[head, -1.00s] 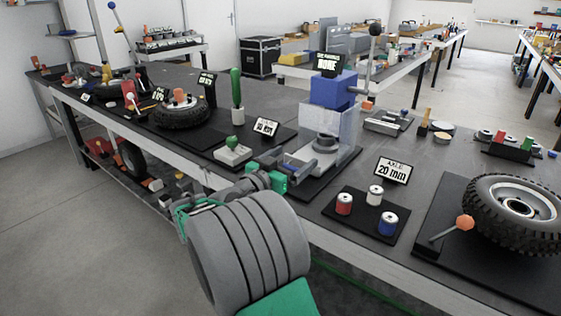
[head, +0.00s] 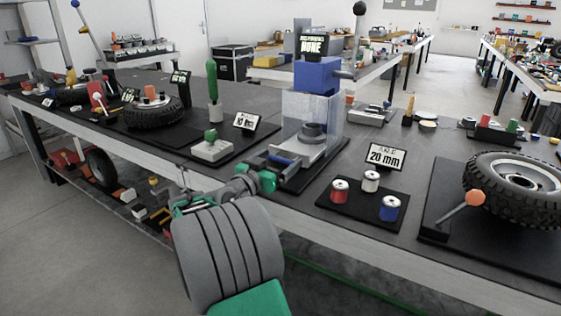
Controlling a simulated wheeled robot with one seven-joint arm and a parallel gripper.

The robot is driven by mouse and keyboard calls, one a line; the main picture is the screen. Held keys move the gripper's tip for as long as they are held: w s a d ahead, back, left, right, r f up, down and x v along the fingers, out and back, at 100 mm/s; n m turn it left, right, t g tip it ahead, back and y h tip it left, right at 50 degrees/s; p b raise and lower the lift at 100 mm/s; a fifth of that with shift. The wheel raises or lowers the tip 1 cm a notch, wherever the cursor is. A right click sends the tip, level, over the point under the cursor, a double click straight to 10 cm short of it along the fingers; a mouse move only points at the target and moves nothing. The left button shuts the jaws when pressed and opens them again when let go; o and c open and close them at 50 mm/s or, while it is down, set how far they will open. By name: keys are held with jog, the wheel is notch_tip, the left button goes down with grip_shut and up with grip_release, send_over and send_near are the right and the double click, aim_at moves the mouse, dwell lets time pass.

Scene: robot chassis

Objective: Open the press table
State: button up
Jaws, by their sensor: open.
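The press (head: 317,76) has a blue head, a clear guard (head: 327,112) and a lever with a dark ball at its right. Its light grey press table (head: 304,151) lies low in front, with a dark round part (head: 312,132) on it. A blue bar (head: 284,160) shows at the table's front left. My gripper (head: 272,168), grey and green, is at the press's front left corner, close to this bar. It is open. Its fingertips are small and partly hidden, and I cannot tell whether they touch the bar.
Three cans (head: 371,181) stand on a black mat to the right, before a "20 mm" sign (head: 386,157). A wheel (head: 515,188) and an orange-knobbed lever (head: 474,198) are further right. Left of the press are a green-knobbed block (head: 211,147) and another tyre (head: 153,112).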

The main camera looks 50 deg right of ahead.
jog(key=shift+d, duration=0.7)
jog(key=shift+c, duration=0.5)
jog(key=c, duration=2)
grip_shut()
